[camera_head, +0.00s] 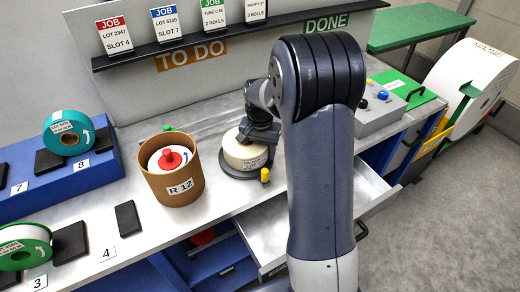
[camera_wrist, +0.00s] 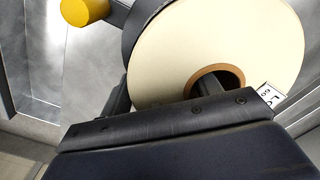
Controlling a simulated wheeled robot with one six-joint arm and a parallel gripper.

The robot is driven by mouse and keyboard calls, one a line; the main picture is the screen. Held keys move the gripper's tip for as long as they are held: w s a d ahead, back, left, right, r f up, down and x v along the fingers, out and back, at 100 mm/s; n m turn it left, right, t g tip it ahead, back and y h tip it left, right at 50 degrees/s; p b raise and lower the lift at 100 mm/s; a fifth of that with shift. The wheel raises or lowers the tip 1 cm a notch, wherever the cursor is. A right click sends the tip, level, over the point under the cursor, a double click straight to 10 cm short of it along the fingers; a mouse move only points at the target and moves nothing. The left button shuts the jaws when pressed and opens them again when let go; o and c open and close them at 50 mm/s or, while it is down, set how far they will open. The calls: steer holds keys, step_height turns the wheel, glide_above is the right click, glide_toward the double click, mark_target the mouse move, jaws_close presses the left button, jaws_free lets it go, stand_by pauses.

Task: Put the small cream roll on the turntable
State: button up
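The cream roll (camera_head: 243,152) is over the dark turntable (camera_head: 240,173), at the middle of the bench in the head view. It lies flat and looks seated, but any small gap under it cannot be told. The wrist view shows its pale face (camera_wrist: 215,35) and brown core ring, with a dark disc edge below it. My gripper (camera_head: 256,136) is right at the roll, pointing down. In the wrist view its dark jaw bar crosses the roll's near edge, with dark parts beside the rim and in the core. Whether the fingers press the roll is hidden.
A yellow knob (camera_head: 264,175) stands beside the turntable. A brown tub (camera_head: 172,185) marked R 12 holds a white roll with a red knob. Teal (camera_head: 69,133) and green (camera_head: 24,246) rolls stand left. A drawer (camera_head: 318,212) is open in front. A control box (camera_head: 381,107) is right.

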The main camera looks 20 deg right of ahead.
steer(key=shift+o, duration=0.6)
steer(key=shift+r, duration=0.1)
steer(key=shift+r, duration=0.25)
step_height(320, 180, up, 12)
steer(key=shift+f, duration=0.15)
stand_by(1.0)
